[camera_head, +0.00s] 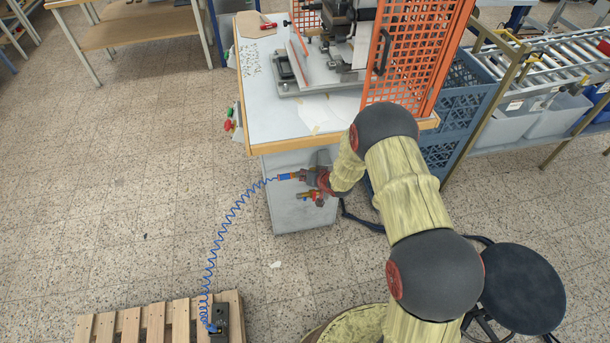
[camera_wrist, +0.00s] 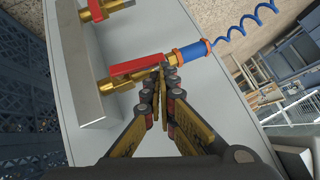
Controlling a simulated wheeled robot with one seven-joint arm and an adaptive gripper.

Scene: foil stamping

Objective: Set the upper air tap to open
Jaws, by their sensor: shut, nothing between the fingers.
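The upper air tap (camera_wrist: 122,84) is brass with a red lever (camera_wrist: 150,63) and has a blue hose fitting (camera_wrist: 193,50) at its end. In the wrist view its lever lies roughly along the tap body. The tap also shows in the head view (camera_head: 297,175) on the side of the press cabinet, partly hidden by my wrist. The lower tap (camera_wrist: 94,13), brass with a red lever, is at the top edge of the wrist view. My gripper (camera_wrist: 160,72) is shut and empty, its fingertips close beside the upper tap and lever. I cannot tell whether they touch.
A grey metal block (camera_wrist: 88,60) carries both taps on the pale cabinet (camera_head: 290,215). A coiled blue hose (camera_head: 215,235) runs from the upper tap to a foot pedal (camera_head: 220,322) on a wooden pallet (camera_head: 150,325). A blue crate (camera_head: 460,100) stands to the right. Floor at left is clear.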

